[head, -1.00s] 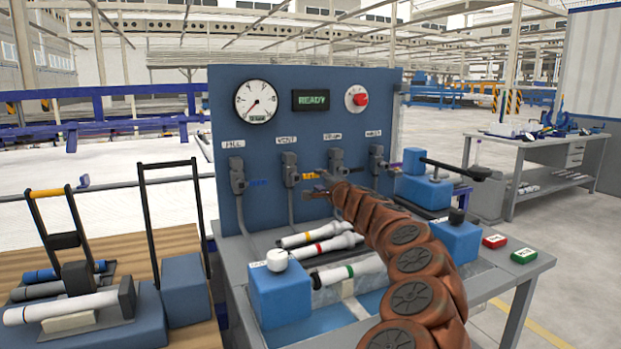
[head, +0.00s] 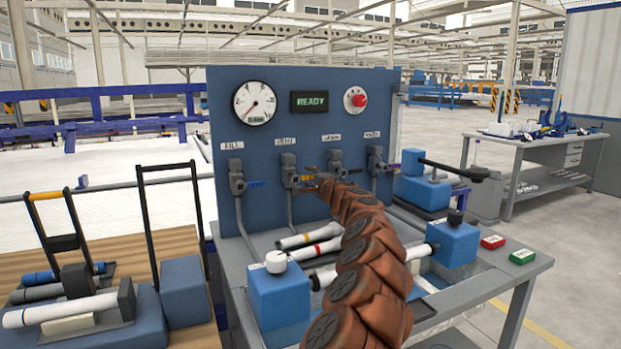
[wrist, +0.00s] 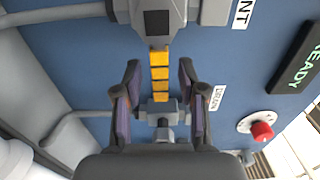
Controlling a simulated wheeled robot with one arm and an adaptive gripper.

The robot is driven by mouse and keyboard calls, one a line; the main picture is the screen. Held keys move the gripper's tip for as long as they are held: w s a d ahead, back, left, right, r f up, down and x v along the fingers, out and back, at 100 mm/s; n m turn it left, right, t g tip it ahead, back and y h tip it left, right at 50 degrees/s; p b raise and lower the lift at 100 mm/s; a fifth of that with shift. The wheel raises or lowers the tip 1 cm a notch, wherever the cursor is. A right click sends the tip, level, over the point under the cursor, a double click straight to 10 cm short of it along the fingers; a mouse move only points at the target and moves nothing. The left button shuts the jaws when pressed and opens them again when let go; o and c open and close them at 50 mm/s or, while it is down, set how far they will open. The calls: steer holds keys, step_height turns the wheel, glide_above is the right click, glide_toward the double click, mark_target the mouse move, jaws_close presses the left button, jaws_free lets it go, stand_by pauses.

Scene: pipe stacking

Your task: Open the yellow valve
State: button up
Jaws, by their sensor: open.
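The yellow valve handle (head: 307,178) is on the second valve from the left on the blue panel. In the wrist view the banded yellow handle (wrist: 160,74) extends from the dark valve body (wrist: 160,22) toward my gripper. My gripper (wrist: 158,76) is open, with one finger on each side of the handle's line. Gaps show between the handle and both fingers, so nothing is gripped. In the head view my gripper (head: 318,184) is at the panel beside the handle, partly hidden by my copper-coloured arm.
A blue-handled valve (head: 237,178) is to the left and another grey valve (head: 376,166) to the right. White pipes (head: 309,237) lie on the bench below.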

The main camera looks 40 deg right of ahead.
steer(key=shift+w, duration=0.15)
jaws_close()
stand_by(0.4)
stand_by(0.4)
